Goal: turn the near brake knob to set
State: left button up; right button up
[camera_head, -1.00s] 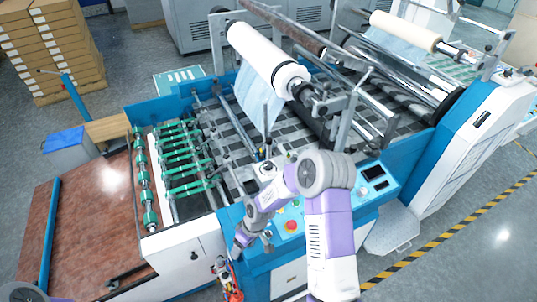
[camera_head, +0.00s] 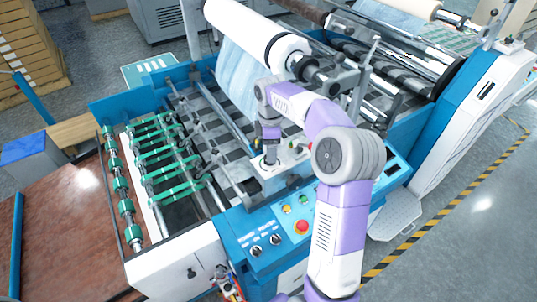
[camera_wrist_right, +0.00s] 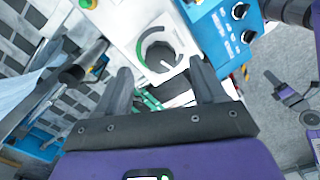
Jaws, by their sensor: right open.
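A round dark knob (camera_wrist_right: 160,56) with a pale pointer line sits on a white panel (camera_wrist_right: 125,22) in the right wrist view, with a curved dial mark around it. I take it as the near brake knob. My right gripper (camera_wrist_right: 161,68) is open, its two fingers on either side of the knob in the picture; I cannot tell whether they touch it. In the head view my right gripper (camera_head: 269,160) points down at the white panel (camera_head: 290,172) and mostly covers the knob. My left gripper is not in view.
A blue control panel (camera_head: 270,235) with black knobs and a red button (camera_head: 302,227) lies in front. A white film roll (camera_head: 255,35) and its hanging web stand behind my right arm. Green rollers (camera_head: 165,155) lie to the left.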

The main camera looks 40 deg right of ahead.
notch_tip(320, 180, down, 3)
jog(key=shift+s+f, duration=0.1)
jog(key=shift+f, duration=0.25)
jog(key=c, duration=1.1)
jog(key=shift+o, duration=0.2)
